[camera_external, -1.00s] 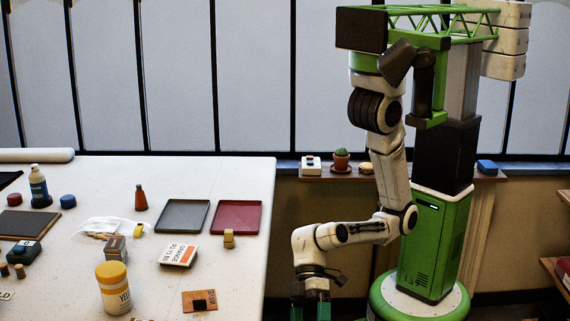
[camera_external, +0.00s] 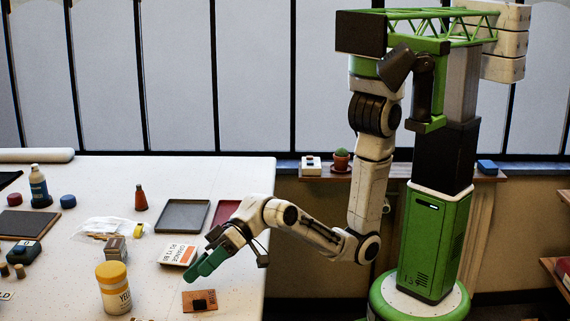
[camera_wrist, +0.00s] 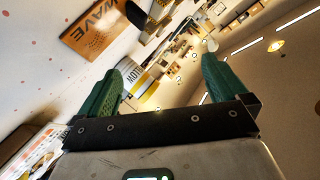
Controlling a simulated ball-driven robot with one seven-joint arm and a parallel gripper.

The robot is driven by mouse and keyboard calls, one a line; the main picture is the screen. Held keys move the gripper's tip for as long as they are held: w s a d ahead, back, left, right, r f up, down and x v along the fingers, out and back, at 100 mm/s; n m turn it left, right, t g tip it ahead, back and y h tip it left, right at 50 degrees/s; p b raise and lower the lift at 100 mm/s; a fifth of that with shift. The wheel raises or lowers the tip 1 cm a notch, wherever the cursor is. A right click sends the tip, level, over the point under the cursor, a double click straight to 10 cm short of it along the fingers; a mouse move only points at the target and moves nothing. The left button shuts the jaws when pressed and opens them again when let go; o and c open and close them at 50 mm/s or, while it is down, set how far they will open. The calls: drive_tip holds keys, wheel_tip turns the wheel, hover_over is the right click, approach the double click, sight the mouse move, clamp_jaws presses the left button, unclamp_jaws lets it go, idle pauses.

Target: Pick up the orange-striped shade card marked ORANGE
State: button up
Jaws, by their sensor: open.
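A white printed surface (camera_wrist: 30,155) at the lower left there may be the card.
A yellow-lidded jar (camera_external: 113,289), a small grey box (camera_external: 116,248), a grey tray (camera_external: 183,215) and a red tray (camera_external: 225,211) are around.

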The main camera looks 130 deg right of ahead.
drive_tip(key=s+d+r+m+g+h, duration=0.1)
drive_tip(key=d+m+g+h, duration=0.3)
drive_tip(key=d+m, duration=0.6)
drive_tip(key=s+d+r+m+g+h, duration=0.15)
drive_tip(key=d+m+g+h, duration=0.3)
drive_tip(key=d, duration=1.05)
wheel_tip(320, 180, up, 3)
drive_tip(key=m+g+y, duration=0.6)
drive_tip(key=m+y, duration=0.1)
hover_over(178, 253)
drive_tip(key=shift+h, duration=0.25)
drive_tip(key=f, duration=0.4)
drive_tip(key=shift+w+a+f, duration=0.1)
drive_tip(key=shift+w+f, duration=0.15)
drive_tip(key=shift+f, duration=0.1)
drive_tip(key=f, duration=0.5)
drive_tip(key=shift+s+f+p, duration=0.2)
drive_tip(key=shift+f+p, duration=0.1)
drive_tip(key=shift+p, duration=0.05)
drive_tip(key=c, duration=0.8)
